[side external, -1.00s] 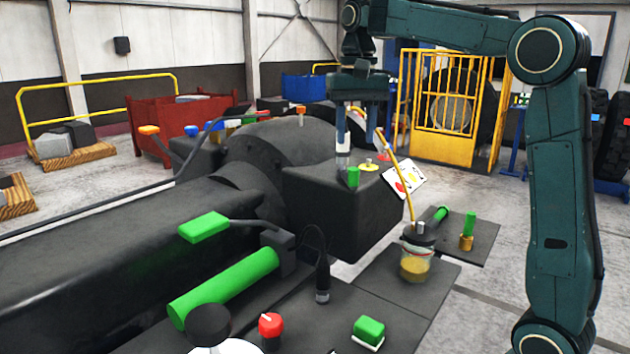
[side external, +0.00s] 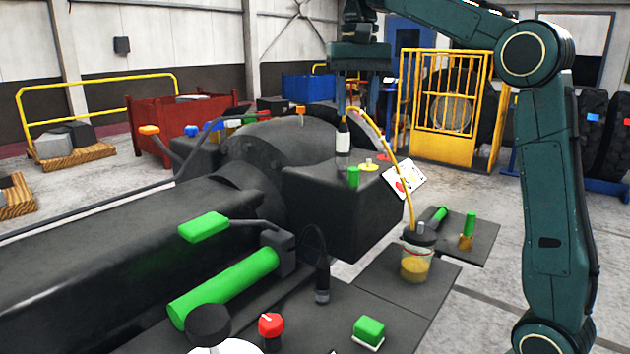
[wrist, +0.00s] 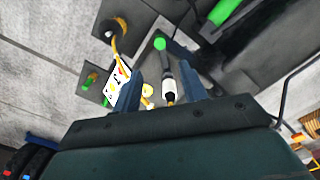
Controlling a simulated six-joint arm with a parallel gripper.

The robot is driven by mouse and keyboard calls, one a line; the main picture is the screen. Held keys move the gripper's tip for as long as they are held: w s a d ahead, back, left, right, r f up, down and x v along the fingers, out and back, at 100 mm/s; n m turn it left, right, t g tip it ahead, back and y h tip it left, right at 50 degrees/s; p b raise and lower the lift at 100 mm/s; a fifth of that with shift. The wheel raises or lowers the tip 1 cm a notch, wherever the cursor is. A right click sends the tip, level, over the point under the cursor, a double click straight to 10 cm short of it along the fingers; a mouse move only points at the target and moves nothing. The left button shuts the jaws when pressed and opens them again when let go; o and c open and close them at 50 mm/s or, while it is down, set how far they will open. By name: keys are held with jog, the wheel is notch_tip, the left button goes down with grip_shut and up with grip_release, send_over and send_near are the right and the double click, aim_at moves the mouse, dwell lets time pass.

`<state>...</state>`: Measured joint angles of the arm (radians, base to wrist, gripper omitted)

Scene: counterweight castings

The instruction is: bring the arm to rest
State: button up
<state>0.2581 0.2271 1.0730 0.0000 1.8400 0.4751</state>
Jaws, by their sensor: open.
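My gripper (side external: 357,103) is open and empty, pointing down above the dark machine block (side external: 325,215). A black-and-white cylinder (side external: 343,143) stands upright on this block, below the fingers and apart from them in the side view. In the wrist view, the cylinder (wrist: 168,92) shows between the two fingers of my gripper (wrist: 162,82). A yellow hose (side external: 398,175) arches from near the cylinder down to a lidded jar (side external: 414,265); whether it joins the cylinder's top is hard to tell.
A green peg (side external: 353,177), a yellow disc (side external: 368,166) and a tilted white card (side external: 404,179) are close by on the block. A green-handled lever (side external: 204,227) lies in front. A yellow cage (side external: 446,110) stands behind. The air around my gripper looks clear, apart from the hose.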

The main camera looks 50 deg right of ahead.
jog(key=shift+s, duration=0.1)
jog(key=s+a+f+n+t, duration=0.2)
jog(key=s+a+f+n, duration=0.2)
jog(key=s+f, duration=0.5)
jog(key=s+a+f+n+t, duration=0.3)
jog(key=s+a+f, duration=0.3)
jog(key=s, duration=0.6)
notch_tip(320, 180, down, 3)
jog(key=shift+a+r+n+t, duration=0.15)
jog(key=shift+n+t, duration=0.15)
jog(key=shift+n, duration=0.4)
jog(key=w+d+r+g, duration=0.2)
jog(key=w+d+r, duration=0.3)
jog(key=w+r, duration=0.4)
jog(key=w+d+r+m+g, duration=0.1)
jog(key=w+d+r+g, duration=0.2)
jog(key=w+d+r, duration=0.2)
jog(key=shift+w+d+r+g, duration=0.25)
jog(key=shift+w+r, duration=1.6)
jog(key=shift+w, duration=1.8)
